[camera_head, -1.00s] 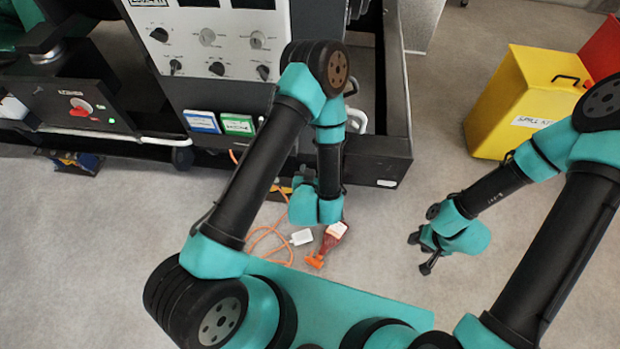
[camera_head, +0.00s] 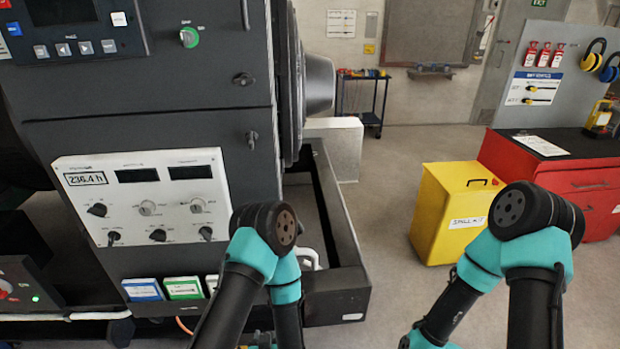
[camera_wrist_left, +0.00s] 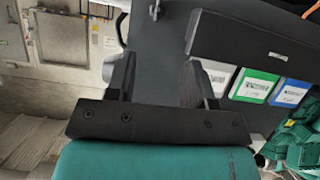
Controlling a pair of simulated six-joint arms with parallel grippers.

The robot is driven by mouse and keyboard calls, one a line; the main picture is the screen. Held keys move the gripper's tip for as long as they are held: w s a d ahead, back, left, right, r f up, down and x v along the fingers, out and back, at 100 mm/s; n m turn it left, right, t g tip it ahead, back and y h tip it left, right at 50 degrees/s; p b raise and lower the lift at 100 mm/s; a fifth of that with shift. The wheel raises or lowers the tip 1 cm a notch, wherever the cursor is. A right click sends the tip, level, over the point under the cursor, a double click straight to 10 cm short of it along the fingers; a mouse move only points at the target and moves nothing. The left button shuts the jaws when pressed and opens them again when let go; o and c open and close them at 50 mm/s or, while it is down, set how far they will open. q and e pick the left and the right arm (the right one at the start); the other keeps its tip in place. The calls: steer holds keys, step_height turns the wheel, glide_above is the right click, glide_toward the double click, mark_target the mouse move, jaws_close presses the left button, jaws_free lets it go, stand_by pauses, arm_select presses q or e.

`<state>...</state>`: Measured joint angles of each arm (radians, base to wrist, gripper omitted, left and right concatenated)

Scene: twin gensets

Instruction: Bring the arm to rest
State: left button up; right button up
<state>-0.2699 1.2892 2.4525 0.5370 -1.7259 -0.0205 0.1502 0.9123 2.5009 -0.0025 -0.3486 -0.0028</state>
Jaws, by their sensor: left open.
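My left arm (camera_head: 233,306) comes up from the bottom of the head view, bent at a black joint in front of the genset's control panel (camera_head: 146,199). Its gripper end is cut off by the lower edge there. In the left wrist view my left gripper (camera_wrist_left: 158,80) has its two dark fingers spread apart, with nothing seen between them. My right arm (camera_head: 537,305) is bent at the lower right of the head view. Its gripper is below the frame.
A yellow spill kit box (camera_head: 440,215) stands on the floor beside a red cabinet (camera_head: 560,180). Blue (camera_head: 143,290) and green (camera_head: 184,289) cards sit low on the genset. The black frame (camera_head: 340,285) juts out near my left arm. Floor between frame and yellow box is clear.

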arm_select(q)
steer(key=s+a+f+g+h, duration=0.3)
steer(key=s+a+g+h, duration=0.2)
steer(key=g, duration=0.7)
steer(key=s+a, duration=0.2)
steer(key=s, duration=0.1)
steer(key=shift+s+a+f+h, duration=0.2)
steer(key=shift+s+f+h, duration=0.15)
steer(key=shift+f+h, duration=0.05)
stand_by(0.6)
